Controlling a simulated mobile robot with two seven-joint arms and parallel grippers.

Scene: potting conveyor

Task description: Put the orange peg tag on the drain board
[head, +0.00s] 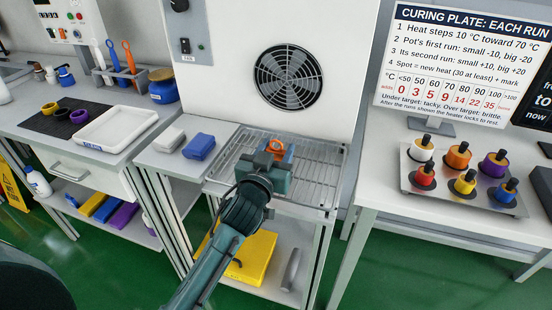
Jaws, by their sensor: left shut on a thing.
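The orange peg tag (281,148) shows just beyond the jaws of my left gripper (271,156). The gripper is shut on it, and the jaws hide its lower part. My left gripper is over the drain board (318,168), a metal wire rack in a shallow tray below the fan. I cannot tell whether the tag touches the board. My right gripper is not in view.
A blue sponge-like block (199,146) and a pale block (168,139) lie left of the board. A white panel with a fan (288,77) stands behind it. A plate with several coloured pegged pots (432,190) is at the right. The board's right side is clear.

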